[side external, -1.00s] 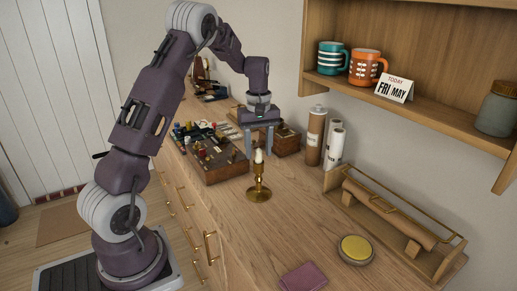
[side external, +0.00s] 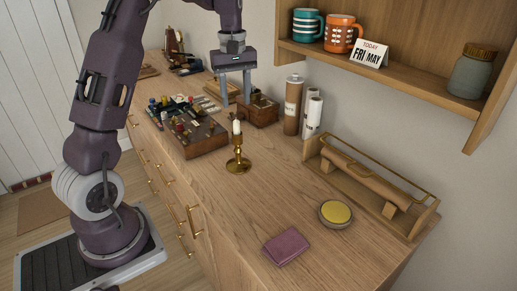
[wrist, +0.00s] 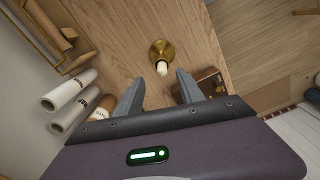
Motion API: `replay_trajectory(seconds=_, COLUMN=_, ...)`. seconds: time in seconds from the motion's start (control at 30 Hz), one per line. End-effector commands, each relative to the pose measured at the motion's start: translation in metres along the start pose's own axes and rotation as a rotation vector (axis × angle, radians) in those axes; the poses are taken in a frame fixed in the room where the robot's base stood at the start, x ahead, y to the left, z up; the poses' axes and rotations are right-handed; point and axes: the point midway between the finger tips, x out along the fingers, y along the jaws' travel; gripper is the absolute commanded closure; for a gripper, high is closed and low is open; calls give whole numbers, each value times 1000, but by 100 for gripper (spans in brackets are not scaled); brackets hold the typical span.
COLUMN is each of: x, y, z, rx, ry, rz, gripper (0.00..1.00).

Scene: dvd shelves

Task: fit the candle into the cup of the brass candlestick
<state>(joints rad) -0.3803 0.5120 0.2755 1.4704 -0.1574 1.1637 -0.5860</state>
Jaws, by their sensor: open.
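The brass candlestick (side external: 239,165) stands upright on the wooden counter. The short white candle (side external: 237,127) stands upright at its top, in the cup; how deep it sits is too small to tell. My gripper (side external: 235,103) is open and empty, fingers pointing down, above and apart from the candle. In the wrist view the candle (wrist: 162,68) shows end-on between and beyond the open fingertips (wrist: 159,77), with the round brass base (wrist: 161,50) behind it.
A wooden tray of small bottles (side external: 190,130) and a wooden box (side external: 257,112) stand close by. Upright tubes (side external: 293,105) and a paper-roll holder (side external: 372,188) line the wall. A yellow-topped tin (side external: 336,213) and a pink cloth (side external: 286,246) lie in front. A shelf (side external: 400,77) overhangs at right.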

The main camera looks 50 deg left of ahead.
Motion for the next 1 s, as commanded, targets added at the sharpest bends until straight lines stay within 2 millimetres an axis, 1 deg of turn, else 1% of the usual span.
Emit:
replay_trajectory(seconds=0.03, x=-17, y=1, z=19, rx=56, ry=11, rz=29, gripper=55)
replay_trajectory(seconds=0.07, x=-29, y=-1, z=34, rx=107, ry=19, rz=50, gripper=55)
replay_trajectory(seconds=0.1, x=-47, y=-5, z=60, rx=190, ry=36, rz=82, gripper=55)
replay_trajectory(seconds=0.13, x=-59, y=-10, z=82, rx=263, ry=49, rz=108, gripper=55)
replay_trajectory(seconds=0.17, x=-71, y=-16, z=104, rx=340, ry=66, rz=133, gripper=55)
replay_trajectory(seconds=0.2, x=-83, y=-28, z=133, rx=445, ry=91, rz=162, gripper=55)
replay_trajectory(seconds=0.23, x=-90, y=-38, z=155, rx=526, ry=114, rz=186, gripper=55)
replay_trajectory(seconds=0.27, x=-95, y=-50, z=176, rx=609, ry=138, rz=205, gripper=55)
replay_trajectory(seconds=0.3, x=-99, y=-67, z=202, rx=718, ry=174, rz=230, gripper=55)
replay_trajectory(seconds=0.37, x=-98, y=-93, z=235, rx=870, ry=231, rz=259, gripper=55)
replay_trajectory(seconds=0.4, x=-95, y=-110, z=252, rx=961, ry=269, rz=274, gripper=55)
replay_trajectory(seconds=0.43, x=-91, y=-121, z=262, rx=1020, ry=294, rz=282, gripper=55)
replay_trajectory(seconds=0.5, x=-82, y=-142, z=279, rx=1131, ry=348, rz=293, gripper=55)
replay_trajectory(seconds=0.6, x=-71, y=-159, z=291, rx=1222, ry=395, rz=300, gripper=55)
replay_trajectory(seconds=0.7, x=-67, y=-164, z=294, rx=1250, ry=409, rz=300, gripper=55)
replay_trajectory(seconds=1.0, x=-67, y=-163, z=293, rx=1246, ry=407, rz=299, gripper=55)
